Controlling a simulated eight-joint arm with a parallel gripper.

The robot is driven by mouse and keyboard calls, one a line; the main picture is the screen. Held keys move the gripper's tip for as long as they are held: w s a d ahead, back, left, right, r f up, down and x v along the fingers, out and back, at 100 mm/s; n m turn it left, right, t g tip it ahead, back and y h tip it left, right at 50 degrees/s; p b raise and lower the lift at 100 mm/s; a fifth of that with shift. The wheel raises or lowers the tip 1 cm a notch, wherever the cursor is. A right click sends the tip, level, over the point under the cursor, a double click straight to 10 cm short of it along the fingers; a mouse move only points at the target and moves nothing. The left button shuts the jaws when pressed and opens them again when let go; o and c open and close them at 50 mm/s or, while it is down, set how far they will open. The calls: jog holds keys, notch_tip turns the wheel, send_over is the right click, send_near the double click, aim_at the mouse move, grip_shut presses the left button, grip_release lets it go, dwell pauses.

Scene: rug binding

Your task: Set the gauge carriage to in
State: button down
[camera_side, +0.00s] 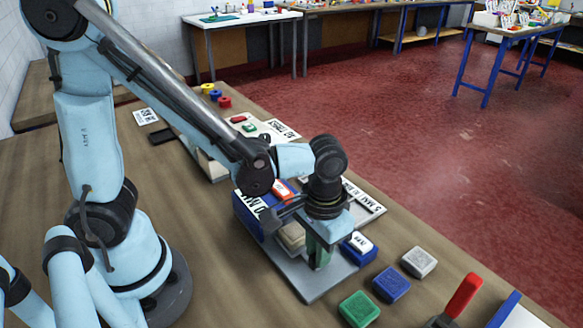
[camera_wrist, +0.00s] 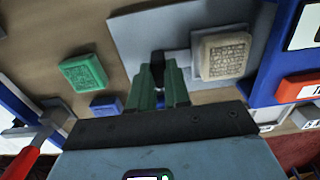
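My gripper (camera_wrist: 159,80) points down over a grey base plate (camera_side: 303,288) at the front of a blue device (camera_side: 242,222). Its green fingers also show in the side view (camera_side: 318,252). In the wrist view a black knob (camera_wrist: 157,60) stands between the fingertips, with no clear gap on either side; the fingers look shut on it. A beige block with a marked face (camera_wrist: 222,55) sits right of the knob on a light plate, which I take for the gauge carriage. The knob's lower part is hidden, and no "in" mark is readable.
A green block (camera_side: 359,309), a blue block (camera_side: 391,284) and a grey block (camera_side: 419,262) lie right of the plate. A red-handled tool (camera_side: 463,296) is at the lower right. A blue block with a white label (camera_side: 358,247) is close beside the gripper.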

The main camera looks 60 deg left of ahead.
aim_at(294, 231)
jog(key=shift+a, duration=0.1)
jog(key=a, duration=0.7)
jog(key=shift+a, duration=0.25)
jog(key=c, duration=1.1)
grip_release()
jog(key=shift+d, duration=0.1)
